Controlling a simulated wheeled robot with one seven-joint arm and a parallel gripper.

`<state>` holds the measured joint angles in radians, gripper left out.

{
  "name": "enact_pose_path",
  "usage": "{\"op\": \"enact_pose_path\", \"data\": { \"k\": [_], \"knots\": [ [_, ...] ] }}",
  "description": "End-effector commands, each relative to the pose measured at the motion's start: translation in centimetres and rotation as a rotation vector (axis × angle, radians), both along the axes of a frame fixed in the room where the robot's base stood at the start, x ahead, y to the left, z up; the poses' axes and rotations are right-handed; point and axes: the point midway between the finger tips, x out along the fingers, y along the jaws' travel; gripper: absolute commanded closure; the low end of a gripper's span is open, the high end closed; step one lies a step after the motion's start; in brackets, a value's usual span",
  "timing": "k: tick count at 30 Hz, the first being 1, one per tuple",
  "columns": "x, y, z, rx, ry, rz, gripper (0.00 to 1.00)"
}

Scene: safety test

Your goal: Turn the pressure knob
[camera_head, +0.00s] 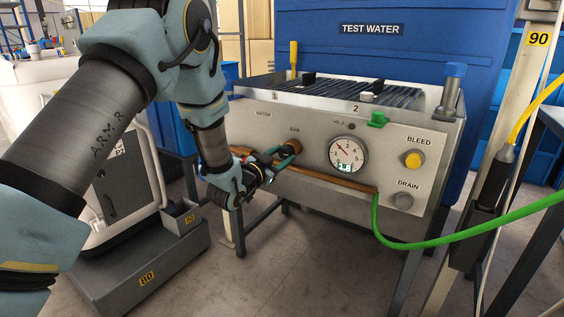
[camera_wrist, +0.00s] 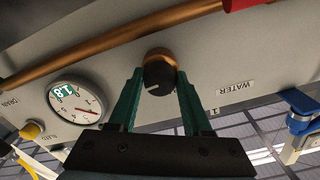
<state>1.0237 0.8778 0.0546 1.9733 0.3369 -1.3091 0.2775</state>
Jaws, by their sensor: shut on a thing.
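The pressure knob (camera_head: 295,146), dark-faced with a copper-coloured collar, sits on the grey front panel (camera_head: 390,150) under the label "BAR". It also shows in the wrist view (camera_wrist: 158,72), with a pale pointer line on its face. My gripper (camera_head: 285,157) reaches it from the left and front. Its two green fingers (camera_wrist: 158,88) lie on either side of the knob and are shut on it. The round gauge (camera_head: 348,155) is right of the knob; its small green display seems to read 1.8 in the wrist view (camera_wrist: 75,103).
A copper pipe (camera_head: 330,184) runs below the knob, joining a green hose (camera_head: 430,242) at right. A yellow BLEED button (camera_head: 413,159) and grey DRAIN knob (camera_head: 402,201) are on the panel's right. A wheeled grey unit (camera_head: 150,265) stands at left. A post (camera_head: 505,140) stands right.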

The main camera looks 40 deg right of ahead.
Motion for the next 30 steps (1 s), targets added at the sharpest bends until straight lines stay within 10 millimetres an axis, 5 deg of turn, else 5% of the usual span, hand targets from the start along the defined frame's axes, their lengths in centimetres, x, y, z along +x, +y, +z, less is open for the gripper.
{"op": "enact_pose_path", "data": {
  "k": [26,27,30],
  "knots": [
    [-0.02,0.03,-0.04,0.048,-0.177,-0.001,1.00],
    [-0.02,0.03,-0.04,0.048,-0.177,-0.001,0.49],
    [-0.02,0.01,-0.03,0.047,-0.176,0.000,0.37]
  ]
}}
